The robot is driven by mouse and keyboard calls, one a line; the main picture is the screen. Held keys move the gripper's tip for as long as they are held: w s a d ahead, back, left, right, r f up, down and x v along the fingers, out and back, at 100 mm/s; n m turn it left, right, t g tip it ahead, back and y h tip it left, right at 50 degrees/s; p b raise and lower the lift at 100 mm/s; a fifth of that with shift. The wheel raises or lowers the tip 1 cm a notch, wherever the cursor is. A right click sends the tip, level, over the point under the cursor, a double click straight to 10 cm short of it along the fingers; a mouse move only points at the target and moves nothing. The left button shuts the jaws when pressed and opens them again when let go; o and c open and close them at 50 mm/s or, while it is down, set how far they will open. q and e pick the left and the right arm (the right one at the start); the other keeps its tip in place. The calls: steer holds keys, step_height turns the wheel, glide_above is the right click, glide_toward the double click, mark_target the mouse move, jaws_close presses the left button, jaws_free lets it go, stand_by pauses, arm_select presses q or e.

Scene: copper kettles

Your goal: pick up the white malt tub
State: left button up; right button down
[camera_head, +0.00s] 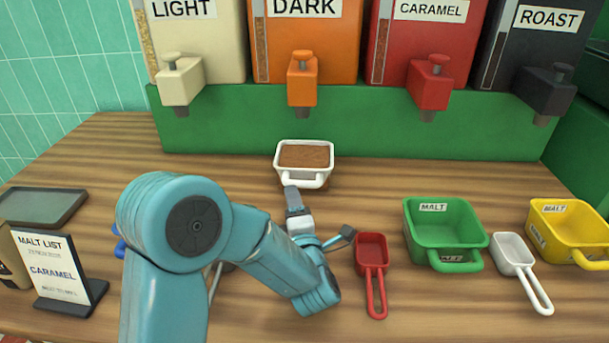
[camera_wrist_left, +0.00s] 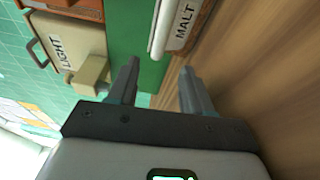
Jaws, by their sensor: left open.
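The white malt tub (camera_head: 305,143) stands on the wooden counter below the dispensers, filled with brown grain. Its handle faces me. In the left wrist view, the tub (camera_wrist_left: 185,27) shows at the top with its MALT label, partly cut off by the frame edge. My left gripper (camera_head: 292,190) is at the near side of the tub, by the handle. In the left wrist view, its two fingers (camera_wrist_left: 158,78) are apart with nothing between them, and the handle lies ahead of the fingertips. My right gripper is not in view.
Dispensers in cream, orange, red (camera_head: 418,45) and black stand on a green base (camera_head: 400,130). A red scoop (camera_head: 371,250), green tub (camera_head: 440,232), white scoop (camera_head: 513,255) and yellow tub (camera_head: 570,215) lie to the right. A malt list sign (camera_head: 50,270) and dark tray (camera_head: 40,205) are left.

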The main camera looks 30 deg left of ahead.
mark_target(287, 180)
arm_select(q)
steer(key=x, duration=0.7)
steer(key=shift+s+r, duration=0.1)
steer(key=shift+r, duration=0.1)
jaws_close()
steer(key=shift+r, duration=0.1)
